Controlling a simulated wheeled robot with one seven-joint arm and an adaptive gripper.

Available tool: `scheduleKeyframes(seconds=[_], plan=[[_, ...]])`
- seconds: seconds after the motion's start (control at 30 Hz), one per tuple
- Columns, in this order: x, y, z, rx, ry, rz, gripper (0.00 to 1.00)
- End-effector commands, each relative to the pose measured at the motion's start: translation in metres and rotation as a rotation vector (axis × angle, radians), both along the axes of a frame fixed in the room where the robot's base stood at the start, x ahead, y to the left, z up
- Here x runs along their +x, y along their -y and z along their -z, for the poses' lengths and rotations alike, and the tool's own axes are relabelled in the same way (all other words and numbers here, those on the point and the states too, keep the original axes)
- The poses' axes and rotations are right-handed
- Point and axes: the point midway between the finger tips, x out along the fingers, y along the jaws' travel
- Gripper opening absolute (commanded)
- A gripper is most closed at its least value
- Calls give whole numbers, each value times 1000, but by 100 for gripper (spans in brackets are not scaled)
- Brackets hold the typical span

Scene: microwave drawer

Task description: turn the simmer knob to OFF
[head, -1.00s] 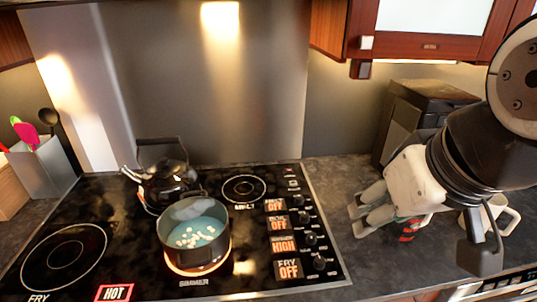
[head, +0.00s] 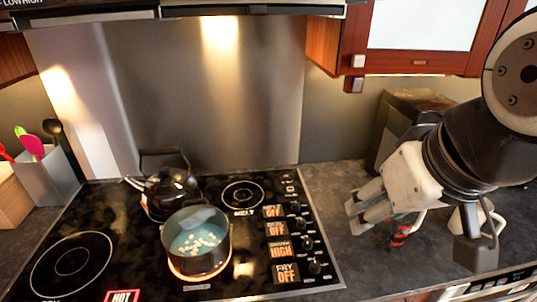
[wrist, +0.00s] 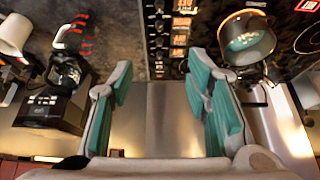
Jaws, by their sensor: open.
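The simmer knob (head: 306,243) is a small black knob on the right side of the black cooktop. The display (head: 281,250) beside it reads HIGH in orange; the other displays read OFF. A pot (head: 198,258) with blue liquid and white pieces stands on the glowing simmer burner. My gripper (head: 358,208) is open and empty, over the counter to the right of the knobs and apart from them. In the wrist view its two teal-padded fingers (wrist: 162,82) are spread, with the knob row beyond them; I cannot tell the simmer knob there.
A black kettle (head: 167,190) stands behind the pot. A white mug (head: 474,220) and a red-and-black striped object (head: 400,232) are on the counter near my gripper. A dark appliance (head: 410,115) stands at the back right. A utensil holder (head: 48,172) is at the left.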

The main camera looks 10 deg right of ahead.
Motion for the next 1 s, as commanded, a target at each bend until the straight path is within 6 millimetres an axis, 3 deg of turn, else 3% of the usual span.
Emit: scheduleKeyframes(seconds=[0.33, 0.47, 0.77, 1.0], plan=[[5, 0, 4, 5, -5, 10, 44], [22, 0, 13, 47, -34, 93, 44], [105, 1, 67, 247, -176, 595, 44], [172, 2, 127, 367, -276, 1063, 44]])
